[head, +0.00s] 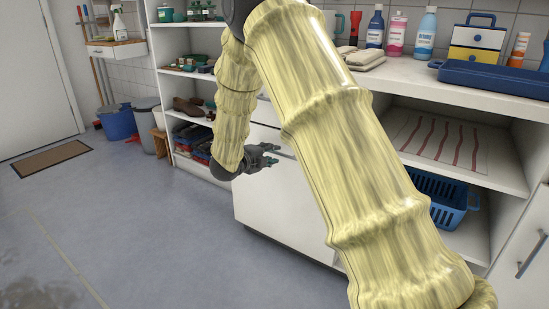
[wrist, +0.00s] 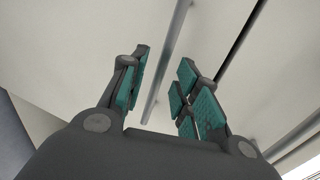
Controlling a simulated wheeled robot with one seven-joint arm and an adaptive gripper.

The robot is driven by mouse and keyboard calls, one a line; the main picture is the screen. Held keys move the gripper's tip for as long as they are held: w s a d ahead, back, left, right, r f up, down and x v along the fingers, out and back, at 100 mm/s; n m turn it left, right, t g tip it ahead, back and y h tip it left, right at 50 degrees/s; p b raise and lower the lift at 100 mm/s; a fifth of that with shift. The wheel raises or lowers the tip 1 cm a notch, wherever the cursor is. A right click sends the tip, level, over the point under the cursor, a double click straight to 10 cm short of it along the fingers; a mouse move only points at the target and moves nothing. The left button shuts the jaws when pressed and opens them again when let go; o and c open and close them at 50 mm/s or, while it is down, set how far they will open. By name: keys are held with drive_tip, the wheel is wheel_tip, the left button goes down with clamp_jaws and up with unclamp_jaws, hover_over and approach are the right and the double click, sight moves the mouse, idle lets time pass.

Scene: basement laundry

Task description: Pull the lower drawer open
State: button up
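The lower drawer is a large white front (head: 280,205) below the counter, partly hidden behind my arm in the head view. My gripper (head: 274,155) is at its upper part, with dark fingers and teal pads. In the wrist view my gripper (wrist: 163,62) is open, the pads spread apart. A straight grey metal bar handle (wrist: 168,70) runs between the two fingers against the pale drawer front (wrist: 85,50). I see space between the bar and the pads on both sides. The upper drawer (head: 264,113) is mostly hidden by my arm.
A dark gap (wrist: 240,38) runs along the panel right of the handle in the wrist view. Open shelves with a blue basket (head: 443,197) stand right of the drawers. A shelf unit (head: 167,100) stands left. The floor (head: 150,220) before the drawers is clear.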

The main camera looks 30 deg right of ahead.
sight(275, 152)
drive_tip(key=shift+b+x, duration=0.45)
drive_tip(key=shift+x, duration=1.1)
drive_tip(key=shift+c, duration=0.4)
clamp_jaws()
